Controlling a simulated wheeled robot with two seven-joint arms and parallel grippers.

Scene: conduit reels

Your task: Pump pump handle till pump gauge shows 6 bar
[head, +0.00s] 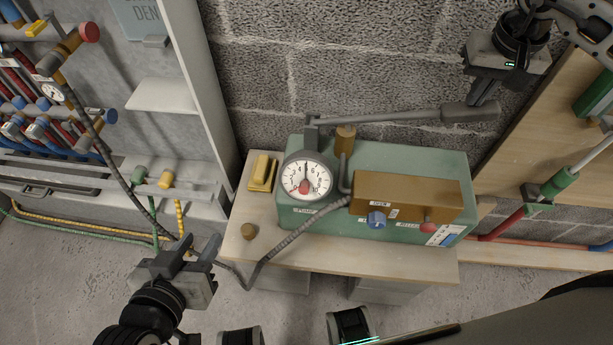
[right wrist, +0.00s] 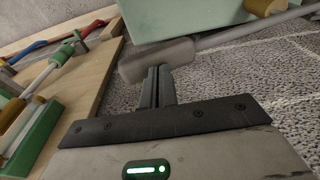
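The pump has a green body (head: 400,158) on a wooden bench, with an orange-brown block (head: 405,195) on its front. The round white pump gauge (head: 305,177) faces up at its left end; its dark needle points roughly up, but the numbers are too small to read. The pump handle (head: 400,118) is a grey lever lying nearly level behind the body, with a thick grip at its right end. My right gripper (head: 483,101) is shut on this grip, which crosses its fingers (right wrist: 158,72) in the right wrist view. My left gripper (head: 198,248) is open and empty, left of the bench.
A blue knob (head: 376,219) and a red knob (head: 428,228) sit on the pump's front. A grey hose (head: 290,238) loops at the front. A pipe rack stands left, a wooden panel right.

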